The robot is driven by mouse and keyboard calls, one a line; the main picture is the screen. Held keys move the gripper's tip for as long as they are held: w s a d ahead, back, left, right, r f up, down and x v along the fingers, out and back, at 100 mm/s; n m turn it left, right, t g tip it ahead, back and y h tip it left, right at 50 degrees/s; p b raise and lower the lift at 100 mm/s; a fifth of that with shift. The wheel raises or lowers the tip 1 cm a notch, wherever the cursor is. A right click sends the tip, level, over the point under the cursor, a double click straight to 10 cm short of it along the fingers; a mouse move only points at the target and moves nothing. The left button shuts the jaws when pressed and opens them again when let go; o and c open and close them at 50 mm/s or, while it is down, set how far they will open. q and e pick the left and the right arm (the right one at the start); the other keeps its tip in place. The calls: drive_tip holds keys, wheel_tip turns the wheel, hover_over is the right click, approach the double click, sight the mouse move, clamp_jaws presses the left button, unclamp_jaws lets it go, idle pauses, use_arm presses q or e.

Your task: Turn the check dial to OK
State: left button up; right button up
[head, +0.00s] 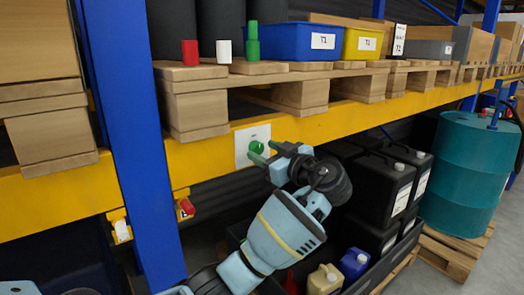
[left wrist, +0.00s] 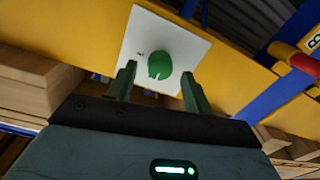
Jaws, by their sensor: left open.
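The check dial is a round green knob (head: 257,147) on a white square plate (head: 240,156), fixed to the front of the yellow shelf beam. In the left wrist view the dial (left wrist: 159,65) sits near the middle of its plate (left wrist: 137,29), with a pale notch at its lower edge and a small mark that I cannot read to its left. My left gripper (head: 260,151) is open in front of the dial. In the left wrist view its green fingers (left wrist: 158,69) lie to either side of the knob, with visible gaps. Contact is not apparent.
A blue upright (head: 133,120) stands left of the plate, with a red-ended fitting (head: 186,206) beside it. Wooden pallets (head: 197,108) and blue (head: 290,44) and yellow bins (head: 362,44) are above. Black canisters (head: 384,186) and a teal drum (head: 463,165) are at right.

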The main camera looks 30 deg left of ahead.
use_arm(q)
drive_tip(key=shift+w+a, duration=0.2)
drive_tip(key=shift+a, duration=0.35)
drive_tip(key=c, duration=1)
drive_tip(key=shift+o, duration=0.2)
